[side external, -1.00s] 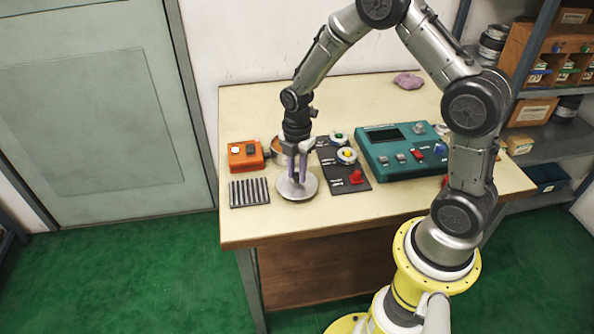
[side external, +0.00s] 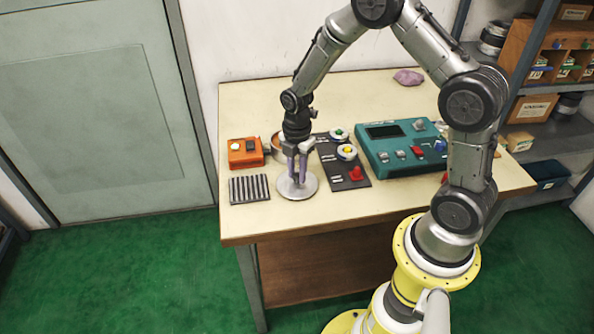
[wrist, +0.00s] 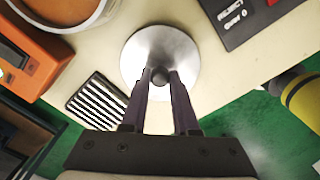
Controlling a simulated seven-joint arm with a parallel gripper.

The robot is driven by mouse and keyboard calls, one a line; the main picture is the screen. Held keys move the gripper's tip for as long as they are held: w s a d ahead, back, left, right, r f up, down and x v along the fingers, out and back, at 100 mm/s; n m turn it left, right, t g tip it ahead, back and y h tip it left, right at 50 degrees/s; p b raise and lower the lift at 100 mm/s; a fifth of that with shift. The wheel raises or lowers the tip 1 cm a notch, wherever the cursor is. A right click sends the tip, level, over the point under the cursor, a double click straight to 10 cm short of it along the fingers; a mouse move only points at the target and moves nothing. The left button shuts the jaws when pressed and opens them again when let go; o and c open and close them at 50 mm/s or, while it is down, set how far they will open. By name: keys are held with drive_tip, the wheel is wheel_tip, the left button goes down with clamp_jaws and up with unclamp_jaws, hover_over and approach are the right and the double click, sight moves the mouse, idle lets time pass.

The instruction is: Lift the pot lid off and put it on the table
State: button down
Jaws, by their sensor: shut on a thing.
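The pot lid (side external: 311,187) is a round silver disc with a small dark knob. It is at the front left of the table, and whether it touches the tabletop is hard to tell. My gripper (side external: 297,178) points down over its middle, shut on the knob. In the wrist view the lid (wrist: 136,55) shows with the knob between the fingertips of my gripper (wrist: 160,76). The pot (side external: 275,148) stands behind my gripper, partly hidden, with its top uncovered. Its rim also shows at the top left of the wrist view (wrist: 88,22).
An orange box (side external: 245,160) and a black-and-white striped block (side external: 249,189) lie left of the lid. A dark panel (side external: 346,176) with buttons and a red knob is close on its right. A teal console (side external: 400,163) stands farther right. The table's front strip (side external: 330,217) is clear.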

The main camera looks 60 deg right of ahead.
idle(0.3)
drive_tip(key=c, duration=0.6)
unclamp_jaws()
drive_tip(key=shift+r, duration=3.75)
